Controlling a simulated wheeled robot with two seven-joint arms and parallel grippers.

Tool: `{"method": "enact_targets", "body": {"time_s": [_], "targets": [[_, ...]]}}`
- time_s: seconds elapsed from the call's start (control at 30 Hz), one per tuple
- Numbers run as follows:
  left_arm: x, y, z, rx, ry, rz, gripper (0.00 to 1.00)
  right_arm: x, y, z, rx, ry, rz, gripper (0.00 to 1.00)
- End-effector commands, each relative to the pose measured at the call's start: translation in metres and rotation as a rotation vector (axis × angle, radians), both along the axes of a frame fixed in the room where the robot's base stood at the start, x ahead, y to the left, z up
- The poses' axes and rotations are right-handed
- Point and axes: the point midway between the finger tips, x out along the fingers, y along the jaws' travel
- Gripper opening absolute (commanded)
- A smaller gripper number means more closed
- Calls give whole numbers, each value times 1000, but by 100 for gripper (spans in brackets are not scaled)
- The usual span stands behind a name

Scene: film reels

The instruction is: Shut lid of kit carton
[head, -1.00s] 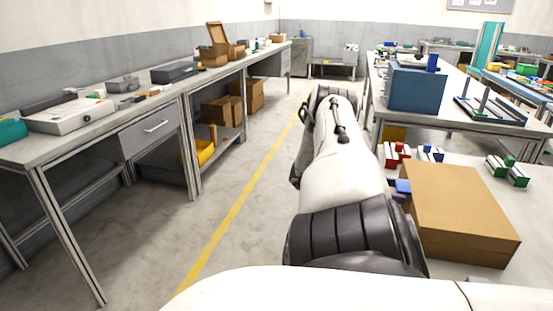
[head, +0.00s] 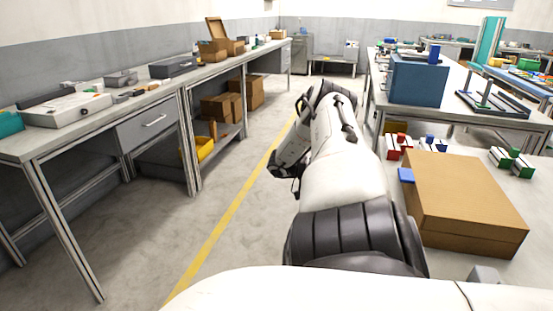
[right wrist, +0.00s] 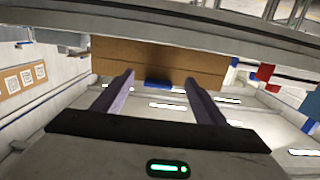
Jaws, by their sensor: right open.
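The kit carton (head: 465,200) is a brown box on the table at the right of the head view. Its lid lies flat on top, with a thin seam along the side, and looks shut. A blue tab (head: 406,174) sticks out at its left top edge. In the right wrist view, which is upside down, the carton's side (right wrist: 160,58) and the tab (right wrist: 158,85) lie beyond my right gripper (right wrist: 160,79). That gripper is open and empty, apart from the carton. In the head view its fingers cannot be made out. My left gripper is not in view.
Red (head: 397,147), blue (head: 432,145) and green (head: 512,160) blocky items stand behind the carton. A blue bin (head: 418,83) is on the table beyond. A workbench (head: 150,97) runs along the left wall. The floor aisle between is clear.

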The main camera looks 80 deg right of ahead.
Motion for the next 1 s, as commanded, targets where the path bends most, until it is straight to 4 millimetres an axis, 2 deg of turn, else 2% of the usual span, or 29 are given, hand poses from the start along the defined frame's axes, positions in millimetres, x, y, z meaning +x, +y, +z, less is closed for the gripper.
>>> {"method": "enact_targets", "body": {"time_s": [0.03,0.13,0.5,1.0], "targets": [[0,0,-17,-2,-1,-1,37,6,-2,-8,-4,8,4,66],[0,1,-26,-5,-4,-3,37,21,-2,-7,-4,7,6,66],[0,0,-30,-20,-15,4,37,42,-4,1,0,5,3,66],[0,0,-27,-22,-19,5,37,43,-4,2,1,4,2,66]]}}
